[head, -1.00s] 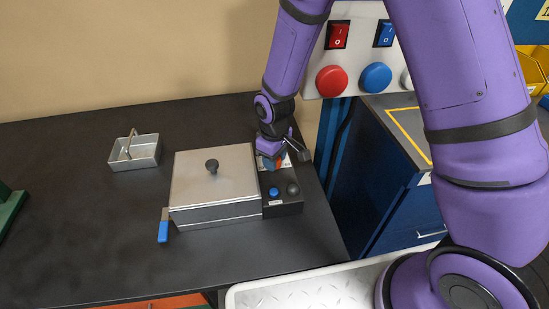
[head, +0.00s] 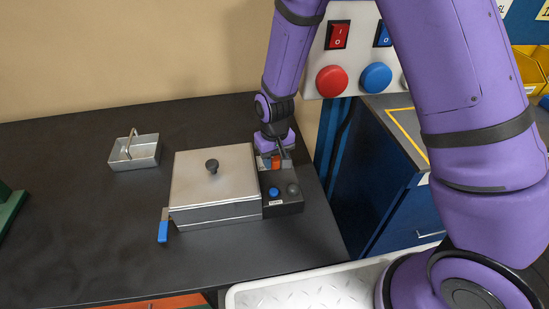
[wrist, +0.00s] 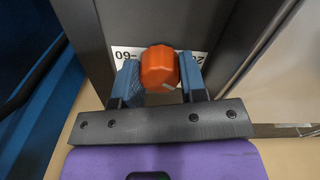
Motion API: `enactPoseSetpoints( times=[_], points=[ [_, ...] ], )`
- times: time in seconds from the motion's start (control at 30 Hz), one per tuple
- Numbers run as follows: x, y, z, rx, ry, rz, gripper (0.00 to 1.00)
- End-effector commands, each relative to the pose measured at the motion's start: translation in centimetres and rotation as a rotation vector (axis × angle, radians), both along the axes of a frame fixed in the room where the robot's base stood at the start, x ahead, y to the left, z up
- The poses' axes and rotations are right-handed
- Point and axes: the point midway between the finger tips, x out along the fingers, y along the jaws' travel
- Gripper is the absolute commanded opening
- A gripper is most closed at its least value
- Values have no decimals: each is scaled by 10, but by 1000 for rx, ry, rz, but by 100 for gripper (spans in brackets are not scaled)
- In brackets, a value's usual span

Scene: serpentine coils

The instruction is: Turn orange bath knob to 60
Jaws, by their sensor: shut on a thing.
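The orange knob (wrist: 159,67) sits on the dark control panel beside the lidded metal bath (head: 212,185). In the head view the orange knob (head: 276,162) shows partly behind my gripper. My gripper (wrist: 160,82) is shut on the knob, with one blue finger on each side of it. A pale mark shows on the knob's lower right edge in the wrist view. A white scale label (wrist: 127,57) lies behind the knob; "09-" and a partial "20" read upside down, and the rest is hidden.
A metal basket (head: 134,152) stands left.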

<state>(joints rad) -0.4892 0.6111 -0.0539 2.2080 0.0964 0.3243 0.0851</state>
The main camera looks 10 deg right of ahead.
Motion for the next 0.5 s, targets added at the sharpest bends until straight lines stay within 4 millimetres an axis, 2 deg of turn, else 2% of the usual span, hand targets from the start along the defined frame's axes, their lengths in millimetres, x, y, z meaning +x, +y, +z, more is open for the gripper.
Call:
enactPoseSetpoints(
  times=[0.5],
  points=[
    [0,0,0,-1,1,-491,15]
  ],
)
